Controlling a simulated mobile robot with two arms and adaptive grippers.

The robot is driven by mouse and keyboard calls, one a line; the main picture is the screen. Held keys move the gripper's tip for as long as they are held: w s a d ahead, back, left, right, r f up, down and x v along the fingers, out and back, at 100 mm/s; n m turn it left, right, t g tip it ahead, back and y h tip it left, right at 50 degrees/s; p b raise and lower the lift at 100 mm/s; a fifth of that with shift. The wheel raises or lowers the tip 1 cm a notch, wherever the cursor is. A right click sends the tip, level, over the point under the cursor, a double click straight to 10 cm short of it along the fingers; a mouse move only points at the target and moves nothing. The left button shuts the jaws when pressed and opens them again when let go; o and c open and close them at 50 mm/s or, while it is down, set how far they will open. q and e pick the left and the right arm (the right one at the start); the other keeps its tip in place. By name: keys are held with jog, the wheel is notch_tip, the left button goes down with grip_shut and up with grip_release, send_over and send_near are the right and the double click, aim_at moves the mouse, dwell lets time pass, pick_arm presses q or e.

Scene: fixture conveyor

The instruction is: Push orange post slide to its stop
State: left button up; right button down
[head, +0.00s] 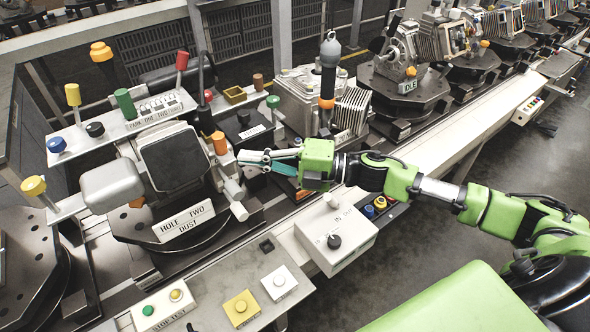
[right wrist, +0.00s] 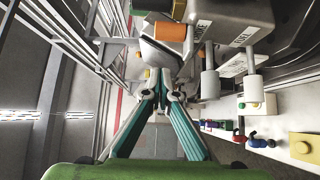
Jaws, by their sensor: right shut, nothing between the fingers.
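An orange post (head: 219,143) stands on the fixture labelled "HOLE TWO DUST", at the right side of its dark block. In the right wrist view an orange cylinder (right wrist: 171,32), which looks like this post, sits just beyond the fingertips. My right gripper (head: 243,158) reaches in from the right, shut and empty. Its tips are just right of the post and slightly lower in the picture. I cannot tell whether they touch it. In the right wrist view the teal fingers (right wrist: 160,88) converge below the post. The slide's track and stop are not clearly visible. My left gripper is not in view.
A white post (head: 238,210) sticks out below the gripper. A white "IN/OUT" knob box (head: 336,232) stands below my right arm. Yellow (head: 241,308) and white (head: 279,282) button boxes sit at the front edge. A panel with coloured knobs (head: 150,112) lies behind.

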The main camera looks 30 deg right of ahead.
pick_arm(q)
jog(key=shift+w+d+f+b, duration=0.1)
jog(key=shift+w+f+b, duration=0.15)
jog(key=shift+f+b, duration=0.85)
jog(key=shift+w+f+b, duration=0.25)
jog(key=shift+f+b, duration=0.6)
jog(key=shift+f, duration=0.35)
pick_arm(e)
jog(key=w+v, duration=0.1)
jog(key=v, duration=0.7)
jog(key=shift+d+f, duration=0.25)
jog(key=shift+d, duration=0.1)
